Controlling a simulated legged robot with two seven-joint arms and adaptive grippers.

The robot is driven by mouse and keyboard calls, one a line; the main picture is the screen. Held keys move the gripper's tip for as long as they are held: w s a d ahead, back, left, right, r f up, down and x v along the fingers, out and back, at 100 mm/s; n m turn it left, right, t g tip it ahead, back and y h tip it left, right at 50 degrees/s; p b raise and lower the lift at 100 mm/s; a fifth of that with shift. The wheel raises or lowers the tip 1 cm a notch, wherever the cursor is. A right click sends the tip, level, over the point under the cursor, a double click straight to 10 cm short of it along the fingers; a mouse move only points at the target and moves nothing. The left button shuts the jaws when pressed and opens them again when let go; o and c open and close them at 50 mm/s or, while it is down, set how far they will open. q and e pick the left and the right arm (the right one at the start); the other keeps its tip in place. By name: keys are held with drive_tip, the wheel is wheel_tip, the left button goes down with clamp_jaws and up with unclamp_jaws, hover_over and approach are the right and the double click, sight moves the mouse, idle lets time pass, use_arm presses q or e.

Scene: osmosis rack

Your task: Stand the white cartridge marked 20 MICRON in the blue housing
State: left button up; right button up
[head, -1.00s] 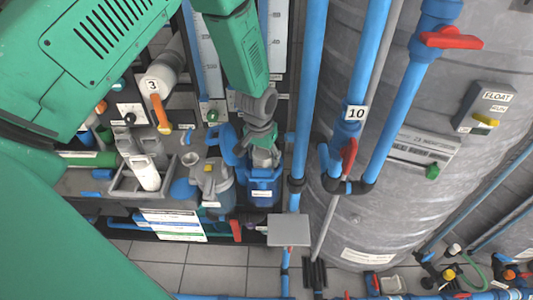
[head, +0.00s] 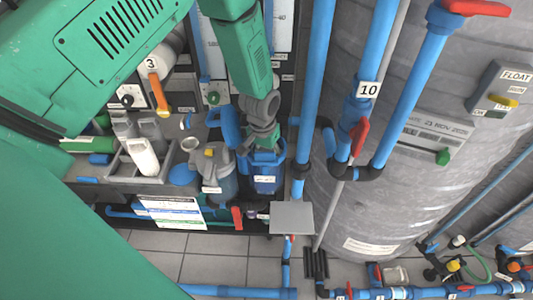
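The blue housing (head: 267,183) stands near the middle with a white label on its front. My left gripper (head: 263,143) points down into its open top. Its fingertips are mostly hidden by the rim, so I cannot tell whether they are open or shut, or whether they hold a cartridge. A white cartridge (head: 143,158) leans in the grey tray (head: 120,180) at the left; its marking is too small to read. My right gripper is not in view.
A grey-blue housing (head: 218,180) stands just left of the blue one. Blue vertical pipes (head: 312,80) run close on the right, before a large grey tank (head: 410,190). A grey box (head: 291,217) sits in front, below. A blue piece (head: 229,125) stands behind left.

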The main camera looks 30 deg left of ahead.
use_arm(q)
drive_tip(key=o, duration=1.3)
drive_tip(key=shift+d, duration=0.1)
drive_tip(key=shift+o, duration=0.2)
drive_tip(key=shift+r, duration=0.15)
drive_tip(key=r, duration=0.4)
drive_tip(key=s+r, duration=0.1)
drive_tip(key=r, duration=0.6)
drive_tip(key=shift+s+r, duration=0.15)
drive_tip(key=shift+r, duration=0.15)
